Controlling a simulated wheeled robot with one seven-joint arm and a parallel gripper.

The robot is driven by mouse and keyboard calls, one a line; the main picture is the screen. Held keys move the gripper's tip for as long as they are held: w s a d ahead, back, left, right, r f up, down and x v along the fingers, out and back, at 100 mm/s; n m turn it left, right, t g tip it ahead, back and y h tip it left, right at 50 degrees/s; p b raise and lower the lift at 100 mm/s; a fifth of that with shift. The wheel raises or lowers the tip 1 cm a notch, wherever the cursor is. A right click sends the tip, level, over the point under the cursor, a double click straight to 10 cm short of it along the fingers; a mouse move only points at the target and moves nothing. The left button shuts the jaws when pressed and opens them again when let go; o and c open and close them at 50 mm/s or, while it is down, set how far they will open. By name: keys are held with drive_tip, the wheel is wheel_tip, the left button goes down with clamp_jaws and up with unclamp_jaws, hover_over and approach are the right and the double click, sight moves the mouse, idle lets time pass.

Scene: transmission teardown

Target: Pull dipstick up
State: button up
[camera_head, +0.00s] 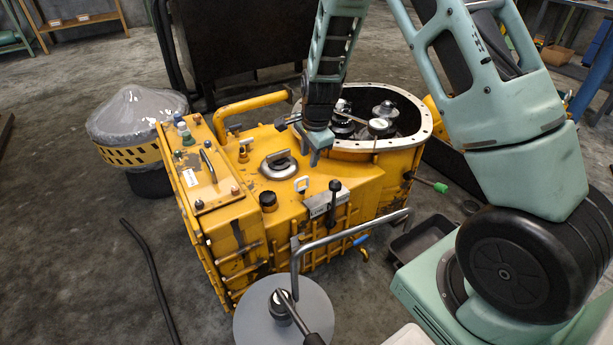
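The yellow transmission housing (353,193) stands on the floor in the middle of the head view. A small white loop handle (301,184) sticks up from its top, left of a black-knobbed lever (335,187); it looks like the dipstick's handle, and any rod below is hidden in the housing. My gripper (316,158) hangs from the arm above the housing, near the rim of the round opening. It is up and slightly right of the white loop in the picture, apart from it. Its fingers are small and seen edge-on, so their opening is unclear.
A round flanged opening (427,128) with gears lies behind my gripper. A yellow curved pipe (250,103) and a control panel (207,165) rise at left. A grey disc with a bent-bar frame (270,318) stands in front. A black tray (425,238) lies at right.

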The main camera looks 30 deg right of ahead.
sight(307, 178)
drive_tip(key=f, duration=0.2)
drive_tip(key=w+f+b, duration=0.1)
drive_tip(key=f, duration=0.4)
drive_tip(key=shift+w+f+b, duration=0.2)
drive_tip(key=shift+w+b, duration=0.05)
drive_tip(key=shift+b, duration=0.15)
clamp_jaws()
